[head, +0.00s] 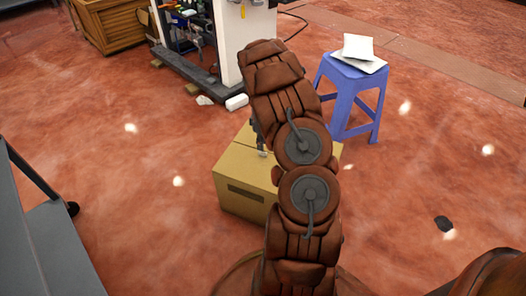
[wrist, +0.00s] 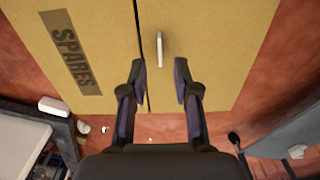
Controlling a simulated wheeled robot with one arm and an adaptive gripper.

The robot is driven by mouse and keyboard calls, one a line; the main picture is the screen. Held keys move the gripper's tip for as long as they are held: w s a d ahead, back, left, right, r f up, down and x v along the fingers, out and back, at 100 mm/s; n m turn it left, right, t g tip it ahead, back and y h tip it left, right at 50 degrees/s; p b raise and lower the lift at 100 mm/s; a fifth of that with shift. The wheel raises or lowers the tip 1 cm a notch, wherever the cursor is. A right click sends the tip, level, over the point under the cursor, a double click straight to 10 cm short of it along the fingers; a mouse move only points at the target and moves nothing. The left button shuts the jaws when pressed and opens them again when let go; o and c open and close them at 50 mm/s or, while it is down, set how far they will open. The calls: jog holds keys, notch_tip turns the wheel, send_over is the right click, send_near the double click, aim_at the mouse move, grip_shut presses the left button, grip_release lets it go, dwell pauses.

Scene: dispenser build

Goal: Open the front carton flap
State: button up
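A tan cardboard carton (head: 234,199) stands on the floor, with a dark label on the wall facing the head camera. My arm hides much of its top and right side. In the wrist view the carton (wrist: 215,35) fills the upper part, with a dark seam and a "SPARES" label left of it. A pale upright tab (wrist: 160,50) stands on the panel right of the seam. My gripper (wrist: 160,82) is open, its fingers apart on either side of the tab's line. The tab appears just beyond the fingertips, with no contact visible. In the head view my gripper is mostly hidden.
A blue stool (head: 345,95) with pale sheets on it stands behind and right of the carton. A white machine (head: 245,40) and a wooden crate (head: 110,22) are at the back. A grey surface (head: 50,250) is at left. Open floor lies right of the carton.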

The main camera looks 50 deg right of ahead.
notch_tip(320, 180, down, 5)
jog(key=shift+r+b, duration=0.2)
jog(key=shift+b, duration=0.25)
grip_shut()
dwell(0.3)
jog(key=shift+d, duration=0.1)
